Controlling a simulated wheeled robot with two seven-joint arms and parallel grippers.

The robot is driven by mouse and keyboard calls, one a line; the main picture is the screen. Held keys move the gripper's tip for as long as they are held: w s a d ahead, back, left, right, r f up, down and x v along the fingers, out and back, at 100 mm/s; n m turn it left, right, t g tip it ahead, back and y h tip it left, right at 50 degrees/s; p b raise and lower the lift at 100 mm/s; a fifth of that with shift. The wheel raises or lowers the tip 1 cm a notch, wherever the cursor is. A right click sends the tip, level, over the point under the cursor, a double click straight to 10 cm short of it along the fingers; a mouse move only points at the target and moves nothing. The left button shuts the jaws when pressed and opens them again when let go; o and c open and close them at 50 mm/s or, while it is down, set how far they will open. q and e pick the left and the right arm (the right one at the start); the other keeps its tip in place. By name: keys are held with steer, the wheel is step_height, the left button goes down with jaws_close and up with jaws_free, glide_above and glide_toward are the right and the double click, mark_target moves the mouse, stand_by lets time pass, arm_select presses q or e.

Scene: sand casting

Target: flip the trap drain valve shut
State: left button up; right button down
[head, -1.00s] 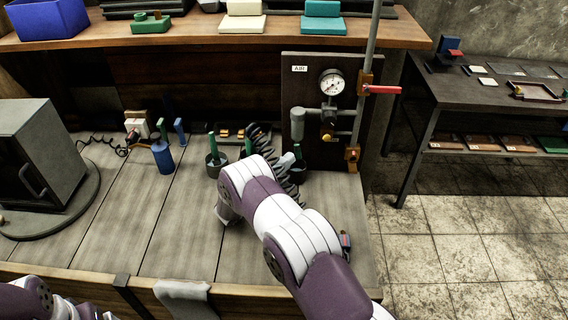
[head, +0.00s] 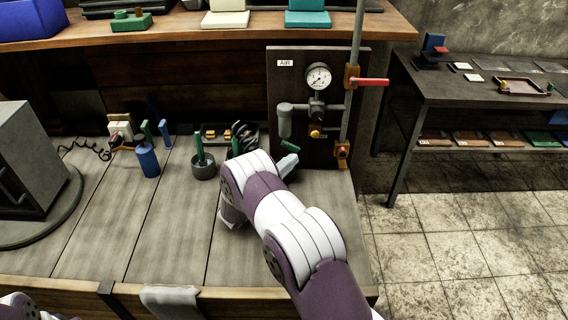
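The air panel (head: 272,90) stands upright at the back of the bench. It carries a round gauge (head: 318,77), a grey trap bowl (head: 285,121) and a yellow knob (head: 316,131). A small green handle (head: 289,144) lies tilted just below the bowl; I cannot tell whether it is the drain valve's lever. An orange fitting (head: 342,149) sits low on the vertical pipe. My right gripper (head: 287,165) is just below the green handle, partly hidden by its own wrist; its fingers cannot be told apart. My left gripper is out of view.
A red lever (head: 371,82) sticks out to the right from the pipe. A grey pot (head: 203,171) with a green handle and a blue cylinder (head: 147,161) stand on the bench (head: 170,230). A grey box-shaped unit (head: 30,160) is at left. The front bench boards are clear.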

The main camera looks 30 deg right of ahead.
steer(key=shift+s+d+r, duration=0.1)
steer(key=shift+s+d, duration=0.1)
steer(key=shift+d, duration=0.15)
steer(key=shift+s+d+r+n+h, duration=0.1)
steer(key=shift+d+r+n+h, duration=0.1)
steer(key=shift+n+h, duration=0.15)
stand_by(1.0)
steer(key=shift+s+a+f+t+b, duration=0.15)
steer(key=shift+a+f+b, duration=0.15)
steer(key=shift+a, duration=0.35)
steer(key=shift+s+a+f+t+b, duration=0.15)
steer(key=shift+a+f+b, duration=0.15)
steer(key=shift+a, duration=0.3)
steer(key=s+a, duration=0.1)
steer(key=a, duration=0.3)
steer(key=s+a+b, duration=0.1)
steer(key=a, duration=0.3)
steer(key=s+a+b, duration=0.1)
steer(key=a, duration=0.3)
steer(key=shift+s+r, duration=0.15)
steer(key=shift+s, duration=0.05)
